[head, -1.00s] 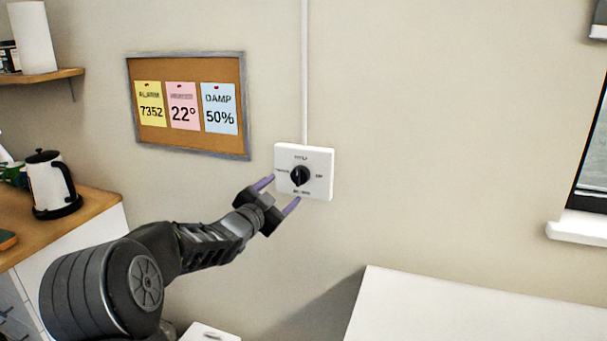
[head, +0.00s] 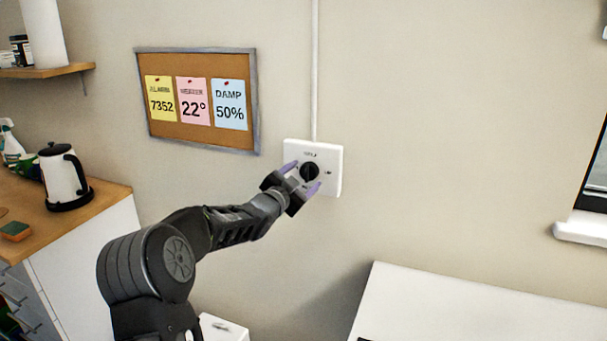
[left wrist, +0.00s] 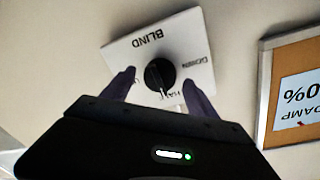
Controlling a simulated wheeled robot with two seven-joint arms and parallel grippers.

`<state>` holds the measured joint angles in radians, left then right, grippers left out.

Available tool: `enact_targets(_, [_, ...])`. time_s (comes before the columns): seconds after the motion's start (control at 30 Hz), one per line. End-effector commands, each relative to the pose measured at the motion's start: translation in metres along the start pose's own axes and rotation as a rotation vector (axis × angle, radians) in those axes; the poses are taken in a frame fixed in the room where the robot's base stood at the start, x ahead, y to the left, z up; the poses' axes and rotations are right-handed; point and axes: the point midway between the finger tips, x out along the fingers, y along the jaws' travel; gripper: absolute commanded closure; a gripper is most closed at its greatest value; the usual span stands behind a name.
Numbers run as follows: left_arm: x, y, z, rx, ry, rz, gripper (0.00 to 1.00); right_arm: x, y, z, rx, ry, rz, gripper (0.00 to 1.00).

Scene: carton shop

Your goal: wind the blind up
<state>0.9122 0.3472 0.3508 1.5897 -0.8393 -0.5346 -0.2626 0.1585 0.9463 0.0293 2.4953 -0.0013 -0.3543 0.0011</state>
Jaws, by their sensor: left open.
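The blind switch is a white square plate (head: 331,157) on the wall with a round black knob (head: 310,172) in its middle. In the left wrist view the plate (left wrist: 191,37) reads "BLIND", and the knob (left wrist: 160,74) carries a pale pointer line. My left gripper (head: 305,177) is open, its purple fingertips on either side of the knob in the head view. In the left wrist view the fingertips (left wrist: 158,77) flank the knob with gaps showing; contact cannot be told. The window (head: 595,185) shows only in part at the right edge. My right gripper is out of view.
A cork board (head: 195,143) with three notes hangs left of the switch. A white conduit (head: 315,70) runs up from the plate. A white surface (head: 470,305) lies below right. A kettle (head: 62,178) stands on the counter at left. The wall right of the switch is clear.

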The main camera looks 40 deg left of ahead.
Motion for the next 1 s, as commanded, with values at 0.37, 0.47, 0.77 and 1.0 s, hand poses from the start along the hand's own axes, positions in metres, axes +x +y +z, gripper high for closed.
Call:
enact_targets(0.37, [0.0049,0.0003,0.0004,0.0,-0.001,0.0,0.35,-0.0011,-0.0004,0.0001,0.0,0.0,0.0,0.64])
enact_targets(0.47, [0.0048,0.0002,0.0004,0.0,-0.001,0.0,0.44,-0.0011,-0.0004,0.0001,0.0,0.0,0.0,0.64])
enact_targets(0.77, [0.0047,0.0003,0.0004,0.0,-0.001,0.0,0.68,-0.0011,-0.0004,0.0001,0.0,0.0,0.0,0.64])
enact_targets(1.0, [0.0047,0.0004,0.0005,0.0,-0.001,0.0,0.88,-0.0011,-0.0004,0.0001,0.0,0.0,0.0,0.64])
